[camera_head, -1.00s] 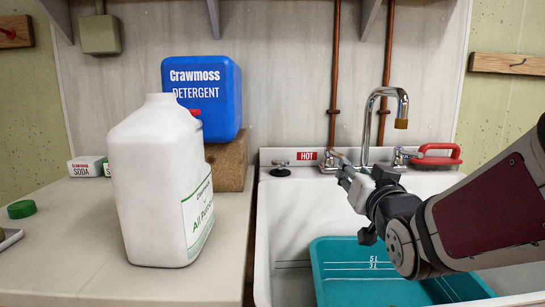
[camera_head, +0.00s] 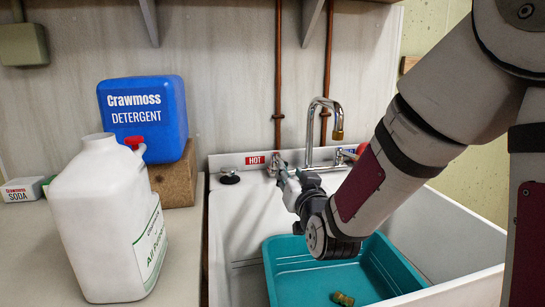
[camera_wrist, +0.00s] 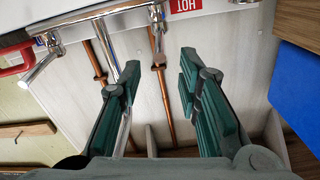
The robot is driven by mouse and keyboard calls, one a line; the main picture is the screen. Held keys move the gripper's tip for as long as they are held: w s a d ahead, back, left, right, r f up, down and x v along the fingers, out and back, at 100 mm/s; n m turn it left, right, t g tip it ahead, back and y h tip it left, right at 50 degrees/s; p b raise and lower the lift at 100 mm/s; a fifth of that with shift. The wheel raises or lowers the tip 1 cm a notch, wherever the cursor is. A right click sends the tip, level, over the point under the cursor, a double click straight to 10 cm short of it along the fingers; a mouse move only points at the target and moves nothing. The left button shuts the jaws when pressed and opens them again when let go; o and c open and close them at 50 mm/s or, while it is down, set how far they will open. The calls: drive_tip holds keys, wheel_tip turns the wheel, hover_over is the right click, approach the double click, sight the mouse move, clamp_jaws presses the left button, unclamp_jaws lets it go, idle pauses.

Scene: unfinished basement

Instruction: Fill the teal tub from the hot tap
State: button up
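The teal tub (camera_head: 283,278) sits in the white sink basin, partly below and behind my arm. I see no water in it, and a small brass-and-green piece (camera_head: 342,298) lies on its floor. The chrome spout (camera_head: 338,118) has a brass tip, and no stream shows from it. The hot tap (camera_head: 273,164) stands beside the red HOT label (camera_head: 255,160); it also shows in the wrist view (camera_wrist: 157,14). My gripper (camera_head: 283,177) is close in front of the hot tap. In the wrist view, my gripper's fingers (camera_wrist: 158,75) are spread with nothing between them.
A white jug (camera_head: 95,230) stands on the counter left of the sink. Behind it, a blue detergent container (camera_head: 145,118) rests on a wooden block (camera_head: 176,180). A black stopper (camera_head: 229,178) lies on the sink ledge. Copper pipes (camera_head: 278,75) run up the wall.

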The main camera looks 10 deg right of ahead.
drive_tip(key=w+b, duration=0.1)
drive_tip(key=w, duration=0.6)
drive_tip(key=shift+w+d, duration=0.1)
drive_tip(key=shift+w, duration=0.3)
clamp_jaws()
